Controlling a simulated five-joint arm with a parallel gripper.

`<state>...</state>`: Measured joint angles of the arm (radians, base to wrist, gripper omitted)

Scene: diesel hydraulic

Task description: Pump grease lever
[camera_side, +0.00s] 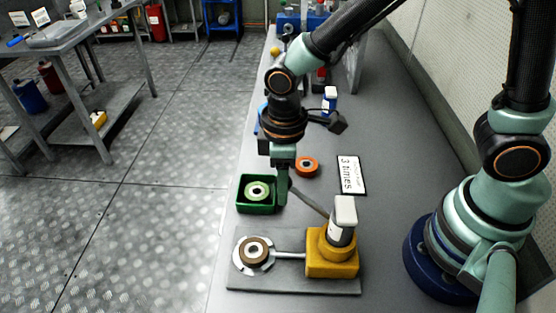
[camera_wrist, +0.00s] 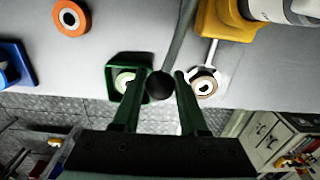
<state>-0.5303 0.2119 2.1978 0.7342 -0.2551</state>
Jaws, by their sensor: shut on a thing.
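The yellow grease pump (camera_side: 331,256) stands on a grey plate at the front of the bench, with a grey-white canister (camera_side: 343,220) on top. Its grey lever (camera_side: 312,202) slants up and left from the pump to my gripper (camera_side: 282,194). In the wrist view, the lever (camera_wrist: 181,38) ends in a black ball knob (camera_wrist: 160,86) between my two green fingers. My gripper is shut on the lever at this knob end. A rod joins the pump to a round fitting (camera_side: 254,252) with a brown ring on the plate's left side.
A green tray (camera_side: 243,207) holding a pale ring stands just left of my gripper. An orange ring (camera_side: 307,167) lies behind. A card reading "3 times" (camera_side: 351,174) lies to the right. A blue-and-white bottle (camera_side: 329,101) stands farther back. The bench's left edge drops to the floor.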

